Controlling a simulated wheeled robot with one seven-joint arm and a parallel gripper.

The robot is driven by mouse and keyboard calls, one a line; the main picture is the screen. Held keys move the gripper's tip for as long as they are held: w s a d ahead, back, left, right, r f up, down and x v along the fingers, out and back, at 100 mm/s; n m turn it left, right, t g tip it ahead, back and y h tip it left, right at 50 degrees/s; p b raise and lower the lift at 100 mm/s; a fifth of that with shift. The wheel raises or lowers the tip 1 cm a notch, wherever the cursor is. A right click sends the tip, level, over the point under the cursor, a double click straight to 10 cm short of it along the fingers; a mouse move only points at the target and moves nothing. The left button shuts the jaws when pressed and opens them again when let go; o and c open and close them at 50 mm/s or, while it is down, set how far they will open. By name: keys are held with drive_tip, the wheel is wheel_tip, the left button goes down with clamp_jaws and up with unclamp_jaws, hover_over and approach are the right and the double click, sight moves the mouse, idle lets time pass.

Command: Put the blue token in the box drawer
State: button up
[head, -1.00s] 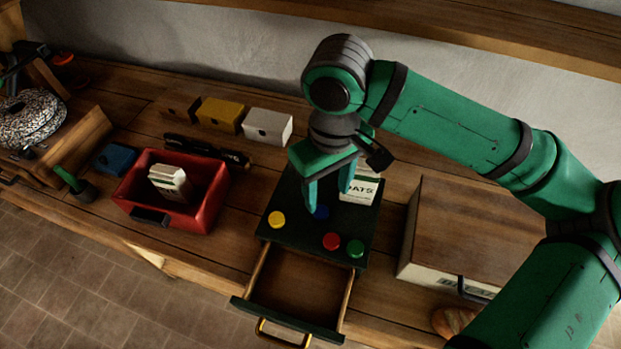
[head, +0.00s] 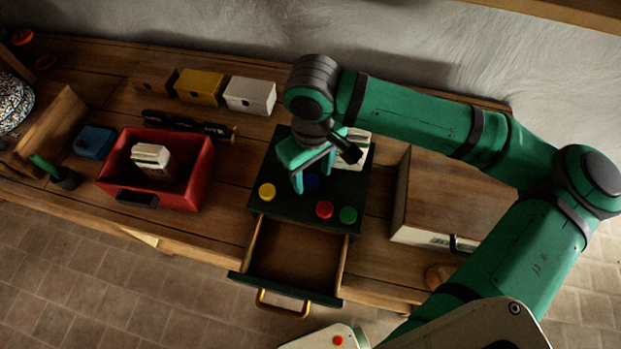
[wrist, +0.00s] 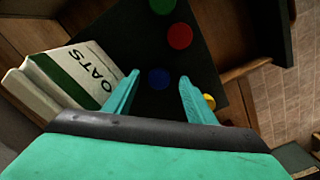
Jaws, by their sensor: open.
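The blue token (head: 311,181) lies on the dark top of the drawer box (head: 290,207). In the wrist view the blue token (wrist: 159,79) shows between the tips of my gripper (wrist: 157,82). My gripper (head: 311,181) is open, above the box top with its fingers pointing down around the token. I cannot tell how much height is left between the tips and the top. The box drawer (head: 293,250) is pulled out toward the front, and its inside looks empty. Its brass handle (head: 283,305) faces the floor side.
Yellow (head: 267,192), red (head: 324,209) and green (head: 348,215) tokens lie on the same top. A red bin (head: 189,193) is at left, and a wooden-topped box (head: 460,188) at right.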

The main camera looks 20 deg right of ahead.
drive_tip(key=shift+s+d+f, duration=0.15)
drive_tip(key=shift+f, duration=0.45)
drive_tip(key=c, duration=1.2)
drive_tip(key=shift+r, duration=0.15)
